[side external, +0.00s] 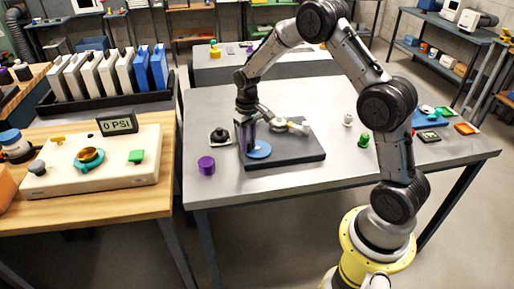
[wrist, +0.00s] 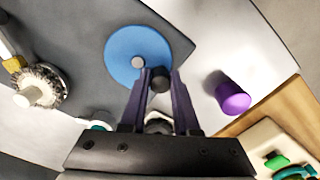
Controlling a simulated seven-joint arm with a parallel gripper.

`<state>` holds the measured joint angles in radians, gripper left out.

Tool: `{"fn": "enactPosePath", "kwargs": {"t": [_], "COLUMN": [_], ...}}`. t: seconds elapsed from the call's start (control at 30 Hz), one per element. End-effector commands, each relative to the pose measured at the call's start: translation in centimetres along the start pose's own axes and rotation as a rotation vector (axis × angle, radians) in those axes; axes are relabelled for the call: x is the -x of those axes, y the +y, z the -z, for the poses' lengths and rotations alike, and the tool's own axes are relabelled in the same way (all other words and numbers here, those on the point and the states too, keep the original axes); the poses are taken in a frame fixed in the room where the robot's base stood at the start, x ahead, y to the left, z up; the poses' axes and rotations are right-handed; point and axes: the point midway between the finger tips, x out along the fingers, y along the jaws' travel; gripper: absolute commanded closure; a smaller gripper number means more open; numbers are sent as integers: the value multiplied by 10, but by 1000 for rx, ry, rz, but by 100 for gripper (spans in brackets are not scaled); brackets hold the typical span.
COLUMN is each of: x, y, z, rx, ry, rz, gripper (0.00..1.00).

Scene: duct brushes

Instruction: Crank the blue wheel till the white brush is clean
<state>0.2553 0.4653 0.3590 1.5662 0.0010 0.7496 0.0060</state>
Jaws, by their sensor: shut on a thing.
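The blue wheel (wrist: 124,50) is a flat disc with a grey hub, mounted on the dark grey base (side external: 292,157). It also shows in the side external view (side external: 261,152). My gripper (wrist: 159,76) is shut on the black crank knob (wrist: 160,86) near the wheel's rim; in the side external view it (side external: 249,146) points down over the wheel. The white brush (wrist: 46,84) is round, its pale bristles mottled with grey and dark specks. In the side external view it is small, behind the wheel on the base, and its bristles are hard to make out.
A purple cylinder (side external: 206,165) stands on the table in front left of the base; it shows in the wrist view too (wrist: 233,98). A black knob piece (side external: 220,137) sits left of the base. A green piece (side external: 363,139) stands to the right. Left is a wooden bench with a cream panel (side external: 120,172).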

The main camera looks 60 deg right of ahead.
Motion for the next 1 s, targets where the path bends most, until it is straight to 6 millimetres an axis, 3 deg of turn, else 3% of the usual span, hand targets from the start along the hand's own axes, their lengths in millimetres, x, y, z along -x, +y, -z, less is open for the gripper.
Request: {"fn": "enactPosePath", "kwargs": {"t": [1.0], "x": [0], "y": [1], "z": [-22], "rx": [0], "ry": [-1], "rz": [-2], "gripper": [100]}}
